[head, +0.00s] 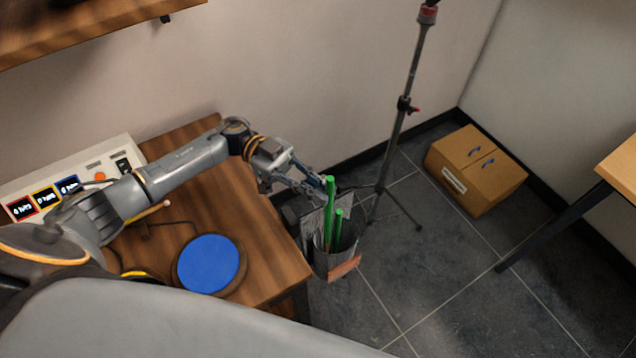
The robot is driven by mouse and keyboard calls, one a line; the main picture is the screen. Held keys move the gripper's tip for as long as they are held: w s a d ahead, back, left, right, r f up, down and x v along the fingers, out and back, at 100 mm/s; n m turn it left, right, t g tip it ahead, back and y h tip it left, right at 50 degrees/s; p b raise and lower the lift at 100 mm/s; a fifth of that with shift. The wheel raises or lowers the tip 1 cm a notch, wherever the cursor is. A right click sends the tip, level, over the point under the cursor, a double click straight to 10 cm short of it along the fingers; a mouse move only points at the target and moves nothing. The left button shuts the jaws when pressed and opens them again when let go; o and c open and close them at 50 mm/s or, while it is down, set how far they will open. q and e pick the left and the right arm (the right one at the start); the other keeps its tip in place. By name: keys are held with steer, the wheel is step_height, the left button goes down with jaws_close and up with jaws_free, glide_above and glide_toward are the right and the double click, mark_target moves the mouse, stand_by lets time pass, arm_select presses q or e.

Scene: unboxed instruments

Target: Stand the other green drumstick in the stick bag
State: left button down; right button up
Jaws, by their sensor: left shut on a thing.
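The grey stick bag (335,262) hangs at the right edge of the wooden table, with an orange patch on its lower front. Two green drumsticks stand in its mouth. The taller green drumstick (329,212) rises upright, its lower part hidden inside the bag. The other green drumstick (338,228) sits lower, just to its right. My left gripper (324,187) reaches in from the left and is shut on the upper end of the taller drumstick, above the bag. Whether that drumstick touches the bag's bottom is hidden. My right gripper is not in view.
The wooden table (262,262) holds a round blue pad (209,263), a tan stick (150,213) and a white panel with coloured labels (125,152). A tripod stand (388,150) rises behind the bag. A cardboard box (475,170) lies on the floor. Another table is at right.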

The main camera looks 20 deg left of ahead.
arm_select(q)
steer(key=shift+f, duration=0.45)
steer(key=c, duration=1.3)
jaws_free()
steer(key=shift+a, duration=0.1)
steer(key=v, duration=1.2)
steer(key=shift+r, duration=0.1)
